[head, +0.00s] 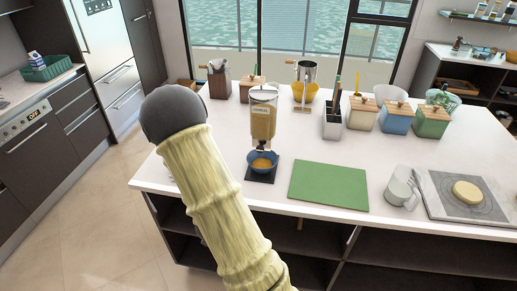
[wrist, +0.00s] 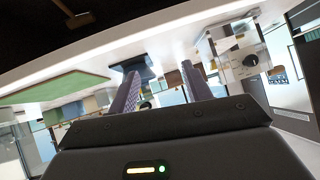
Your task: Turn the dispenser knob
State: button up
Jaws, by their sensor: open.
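The dispenser (head: 263,118), a clear container of tan grains with a label, stands upright on the white counter in the head view. Its knob is too small to make out there. A blue bowl (head: 262,167) of orange-brown food sits under its spout on a black mat (head: 260,177). In the wrist view the picture is turned over, and the black mat (wrist: 143,66) lies beyond my fingers. My gripper (wrist: 158,82) has its two dark fingers apart, with nothing seen held between them. My arm hides the gripper in the head view.
A green board (head: 328,187) lies right of the mat, with a metal jug (head: 402,188) beyond it. Several canisters and pots line the counter's back. In the wrist view a pale object with a round dark part (wrist: 250,60) stands right of my fingers.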

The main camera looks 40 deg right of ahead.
jog(key=s+d+r+t+h+p, duration=0.3)
jog(key=s+d+r+h, duration=0.1)
jog(key=d+h, duration=0.3)
jog(key=shift+r+t, duration=0.3)
jog(key=shift+r, duration=0.05)
jog(key=shift+w+d, duration=0.1)
jog(key=b, duration=0.9)
send_near(260, 150)
jog(key=p+x, duration=0.4)
jog(key=x, duration=0.4)
jog(key=shift+w+r, duration=0.1)
jog(key=shift+w, duration=0.05)
jog(key=shift+c, duration=0.2)
